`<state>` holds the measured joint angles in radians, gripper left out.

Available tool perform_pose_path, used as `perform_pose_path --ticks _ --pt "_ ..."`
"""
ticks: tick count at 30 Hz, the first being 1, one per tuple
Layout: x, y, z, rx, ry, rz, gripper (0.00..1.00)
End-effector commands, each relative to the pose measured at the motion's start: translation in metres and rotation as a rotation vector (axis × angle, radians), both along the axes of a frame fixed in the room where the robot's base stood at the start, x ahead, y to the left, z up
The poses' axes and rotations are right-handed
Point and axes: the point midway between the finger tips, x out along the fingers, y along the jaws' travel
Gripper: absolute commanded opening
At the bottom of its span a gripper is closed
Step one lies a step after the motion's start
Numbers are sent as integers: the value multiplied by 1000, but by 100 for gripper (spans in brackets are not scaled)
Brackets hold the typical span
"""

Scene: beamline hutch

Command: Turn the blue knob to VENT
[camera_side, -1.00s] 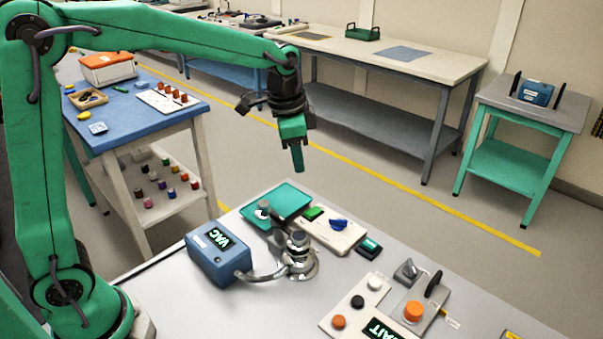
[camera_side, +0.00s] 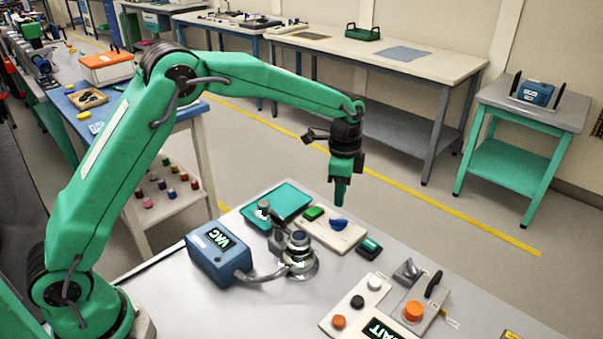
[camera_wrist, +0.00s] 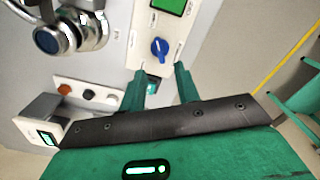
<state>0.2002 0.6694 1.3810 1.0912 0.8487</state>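The blue knob (camera_side: 339,224) sits on a cream panel (camera_side: 325,238) on the grey bench in the side view. In the wrist view the knob (camera_wrist: 160,47) has a pale mark on its face, with small labels around it too small to read. My gripper (camera_side: 339,202) points down just above the knob, apparently not touching it. In the wrist view my gripper (camera_wrist: 161,72) shows two green fingers spread apart with nothing between them. The knob lies just beyond the fingertips, roughly in line with the gap.
A metal valve fitting (camera_side: 298,247) and a blue VAC box (camera_side: 218,254) stand to the left. A teal tray (camera_side: 285,198) lies behind. A small dark-teal device (camera_side: 369,247) and a button panel (camera_side: 350,312) are at right.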

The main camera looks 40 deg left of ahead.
Motion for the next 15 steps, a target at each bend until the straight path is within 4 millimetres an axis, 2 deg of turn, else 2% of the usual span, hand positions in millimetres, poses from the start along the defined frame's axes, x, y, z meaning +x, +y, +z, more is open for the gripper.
perform_pose_path --ticks 8,15 --pt "0 0 -13 0 2 2 32" --pt "-1 0 -41 0 4 2 32"
